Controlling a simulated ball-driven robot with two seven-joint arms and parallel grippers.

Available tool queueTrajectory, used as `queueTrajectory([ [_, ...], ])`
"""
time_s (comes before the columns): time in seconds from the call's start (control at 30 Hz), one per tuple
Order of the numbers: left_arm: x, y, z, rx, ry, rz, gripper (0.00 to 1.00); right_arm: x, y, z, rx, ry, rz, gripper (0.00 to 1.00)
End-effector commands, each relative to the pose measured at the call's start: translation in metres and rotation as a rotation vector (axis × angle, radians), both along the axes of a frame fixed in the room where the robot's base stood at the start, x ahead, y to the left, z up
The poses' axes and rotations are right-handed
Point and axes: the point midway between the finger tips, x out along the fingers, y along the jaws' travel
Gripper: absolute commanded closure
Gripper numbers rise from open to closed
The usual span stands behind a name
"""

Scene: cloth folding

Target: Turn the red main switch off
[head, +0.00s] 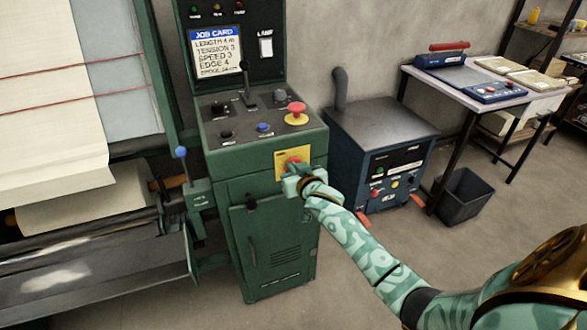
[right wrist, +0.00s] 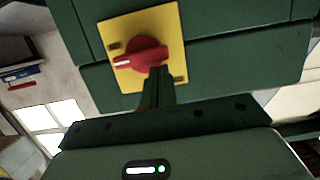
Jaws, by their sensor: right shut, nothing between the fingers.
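The red main switch (head: 292,161) is a rotary knob on a yellow plate (head: 306,154) on the front of the green control cabinet. In the right wrist view the red knob (right wrist: 134,60) has a raised grip with a pale mark at its left end, on the yellow plate (right wrist: 120,28). My right gripper (head: 290,172) is shut and empty, right at the switch. In the right wrist view its fingertips (right wrist: 158,72) overlap the knob's lower right; I cannot tell whether they touch. My left gripper is not in view.
On the cabinet's sloped top are a red mushroom button (head: 296,112), a black lever (head: 249,90) and a blue button (head: 263,127). A job card screen (head: 215,52) stands above. A roller machine is at left. A blue unit (head: 380,150) stands close at right.

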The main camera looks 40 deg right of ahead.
Motion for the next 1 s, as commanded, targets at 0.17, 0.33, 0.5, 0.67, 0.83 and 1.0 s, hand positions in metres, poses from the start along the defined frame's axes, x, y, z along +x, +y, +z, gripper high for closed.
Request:
queueTrajectory([
  [0.17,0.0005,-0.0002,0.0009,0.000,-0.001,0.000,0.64,0.0004,0.0012,-0.0005,-0.038,0.009,0.000,1.00],
  [0.33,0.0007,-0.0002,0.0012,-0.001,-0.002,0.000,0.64,0.0005,0.0016,-0.0011,-0.061,0.015,-0.001,1.00],
  [0.5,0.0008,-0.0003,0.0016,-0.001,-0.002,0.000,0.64,0.0007,0.0027,-0.0017,-0.086,0.021,0.000,1.00],
  [0.67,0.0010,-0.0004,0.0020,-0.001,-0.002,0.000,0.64,0.0010,0.0033,-0.0022,-0.117,0.028,-0.001,1.00],
  [0.83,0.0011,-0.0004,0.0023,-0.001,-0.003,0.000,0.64,0.0012,0.0039,-0.0029,-0.153,0.037,-0.001,1.00],
  [1.0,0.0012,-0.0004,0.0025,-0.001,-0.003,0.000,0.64,0.0014,0.0053,-0.0041,-0.192,0.046,-0.001,1.00],
])
